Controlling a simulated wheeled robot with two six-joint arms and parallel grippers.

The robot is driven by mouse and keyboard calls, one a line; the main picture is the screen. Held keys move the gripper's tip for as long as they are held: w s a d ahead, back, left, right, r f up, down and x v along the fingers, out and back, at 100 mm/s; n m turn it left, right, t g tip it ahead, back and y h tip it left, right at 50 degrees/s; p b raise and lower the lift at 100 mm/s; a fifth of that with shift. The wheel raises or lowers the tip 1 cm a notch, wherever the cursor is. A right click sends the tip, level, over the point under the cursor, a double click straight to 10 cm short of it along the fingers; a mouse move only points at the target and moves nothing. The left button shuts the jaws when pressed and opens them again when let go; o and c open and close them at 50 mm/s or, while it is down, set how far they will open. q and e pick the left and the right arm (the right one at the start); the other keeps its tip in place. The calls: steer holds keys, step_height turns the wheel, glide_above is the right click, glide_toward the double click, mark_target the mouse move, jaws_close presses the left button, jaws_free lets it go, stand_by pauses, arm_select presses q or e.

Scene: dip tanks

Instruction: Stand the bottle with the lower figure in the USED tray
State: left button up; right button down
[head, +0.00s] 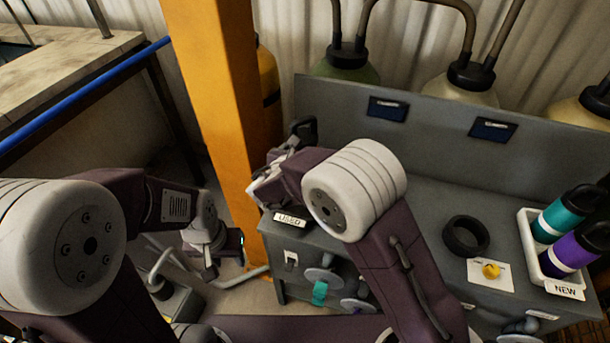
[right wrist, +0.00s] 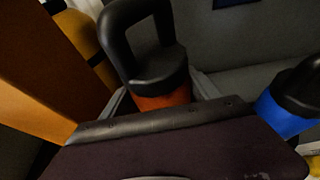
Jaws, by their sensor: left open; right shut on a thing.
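My right gripper (right wrist: 160,98) is shut on an orange bottle (right wrist: 163,101) with a black cap and loop handle, which stands up between the fingers. In the head view the right gripper (head: 285,165) is at the counter's left end, above and behind the USED label (head: 290,219). My arm hides the USED tray there, so I cannot tell whether the bottle touches it. A blue bottle (right wrist: 283,122) with a black cap is to the right in the wrist view. My left gripper (head: 225,256) hangs low and empty, left of the counter. No figures are readable.
The NEW tray (head: 526,232) holds a teal bottle (head: 563,211) and a purple bottle (head: 572,251). A black ring (head: 465,236) and a card with a yellow thing (head: 491,271) lie on the counter (head: 440,185). A yellow post (head: 212,90) stands close left of the right gripper.

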steer(key=f, duration=0.2)
steer(key=shift+w+f, duration=0.3)
steer(key=shift+f, duration=0.05)
steer(key=f, duration=0.3)
steer(key=shift+s+f+b, duration=0.2)
steer(key=shift+b, duration=0.1)
steer(key=shift+w+f, duration=0.15)
steer(key=shift+c, duration=0.9)
jaws_free()
steer(key=shift+f, duration=0.1)
steer(key=shift+s+r, duration=0.2)
steer(key=shift+s, duration=0.05)
steer(key=v, duration=1.1)
steer(key=shift+s+r, duration=0.15)
steer(key=shift+s, duration=0.15)
